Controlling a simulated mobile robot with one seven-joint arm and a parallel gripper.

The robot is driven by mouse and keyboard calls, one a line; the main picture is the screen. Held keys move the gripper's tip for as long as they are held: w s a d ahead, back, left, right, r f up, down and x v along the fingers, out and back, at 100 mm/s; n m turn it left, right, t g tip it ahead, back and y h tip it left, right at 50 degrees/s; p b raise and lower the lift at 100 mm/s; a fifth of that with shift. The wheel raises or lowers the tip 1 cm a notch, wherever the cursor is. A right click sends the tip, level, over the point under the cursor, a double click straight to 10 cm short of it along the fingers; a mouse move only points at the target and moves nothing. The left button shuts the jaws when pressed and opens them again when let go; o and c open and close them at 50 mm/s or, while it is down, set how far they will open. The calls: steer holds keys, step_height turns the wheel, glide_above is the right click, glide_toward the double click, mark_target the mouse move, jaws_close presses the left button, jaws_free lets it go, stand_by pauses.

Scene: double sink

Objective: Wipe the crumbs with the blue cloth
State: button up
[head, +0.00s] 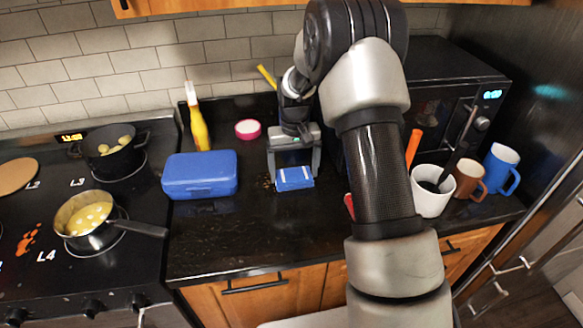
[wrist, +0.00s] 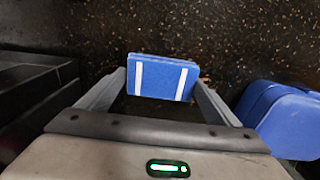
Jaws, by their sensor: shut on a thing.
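The blue cloth (head: 294,178) is a folded block with white stripes, low at the black counter (head: 250,240). My gripper (head: 294,168) is shut on it, one finger at each side. In the wrist view the cloth (wrist: 160,78) sits between the fingertips of my gripper (wrist: 161,82). Crumbs (wrist: 225,35) are scattered over the dark counter beyond and around the cloth in the wrist view. In the head view a few crumbs (head: 267,182) show just left of the cloth. I cannot tell whether the cloth touches the counter.
A blue box (head: 200,175) stands close on the left, with a yellow bottle (head: 197,125) and pink-rimmed dish (head: 248,129) behind. The stove holds pots (head: 95,220). A white mug (head: 432,195), other mugs and a microwave (head: 430,110) stand right. The front counter is clear.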

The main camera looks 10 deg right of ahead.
steer(key=shift+s, duration=0.25)
steer(key=shift+s+a+f, duration=0.1)
steer(key=shift+a+f, duration=0.05)
steer(key=shift+a, duration=3.2)
steer(key=shift+a+r, duration=0.2)
steer(key=shift+a, duration=2.25)
steer(key=shift+a+r, duration=0.15)
steer(key=shift+a, duration=0.1)
steer(key=shift+d, duration=1.95)
steer(key=shift+d+f+b, duration=0.2)
steer(key=shift+d+b, duration=0.2)
steer(key=shift+d, duration=3.7)
steer(key=shift+r, duration=0.1)
